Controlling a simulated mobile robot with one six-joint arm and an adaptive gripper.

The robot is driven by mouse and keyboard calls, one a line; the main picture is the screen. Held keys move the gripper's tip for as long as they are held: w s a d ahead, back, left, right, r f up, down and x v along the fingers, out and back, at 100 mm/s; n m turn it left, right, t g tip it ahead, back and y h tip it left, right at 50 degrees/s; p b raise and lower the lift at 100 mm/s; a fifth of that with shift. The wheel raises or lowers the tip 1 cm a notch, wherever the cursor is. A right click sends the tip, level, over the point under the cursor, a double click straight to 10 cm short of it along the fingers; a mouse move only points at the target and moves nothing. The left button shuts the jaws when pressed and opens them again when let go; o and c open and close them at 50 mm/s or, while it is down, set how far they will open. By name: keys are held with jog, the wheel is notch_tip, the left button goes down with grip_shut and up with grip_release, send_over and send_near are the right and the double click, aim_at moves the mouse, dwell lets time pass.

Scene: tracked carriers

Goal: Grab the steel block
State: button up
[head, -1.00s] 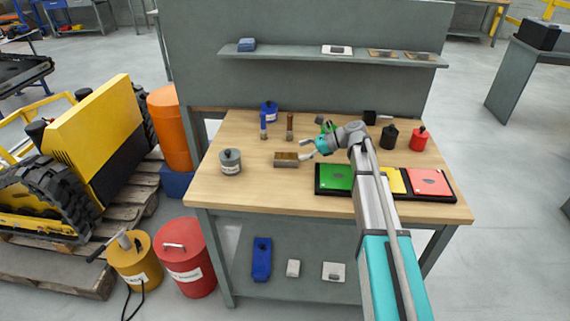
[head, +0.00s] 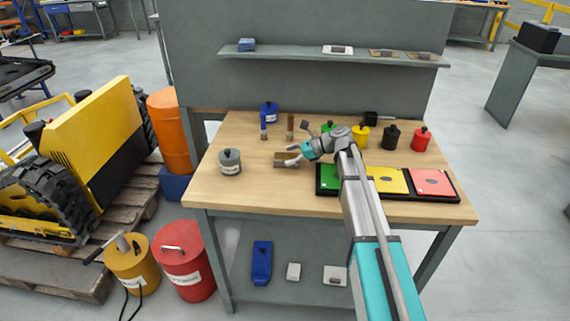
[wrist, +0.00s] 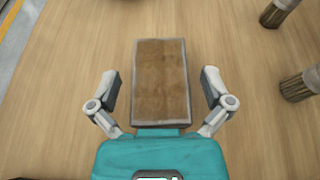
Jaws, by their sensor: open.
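A rectangular block with a brown top and grey sides, the likely steel block (head: 282,162), lies on the wooden bench top left of centre. In the wrist view the block (wrist: 160,85) lies lengthwise between the two fingers, with a gap on each side. My gripper (head: 291,155) is open at the block's right end in the head view. In the wrist view my gripper (wrist: 161,84) has one finger on either side of the block's near half, not visibly touching it. The fingers partly cover the block in the head view.
Two short upright cylinders stand behind the block, one brown (head: 290,127). A grey can (head: 230,161) stands to the left. A black tray (head: 326,194) with green, yellow and red panels lies to the right. Coloured cans stand at the back, including a red one (head: 420,140).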

jog(key=shift+x, duration=0.85)
jog(key=shift+r, duration=0.1)
jog(key=c, duration=1.3)
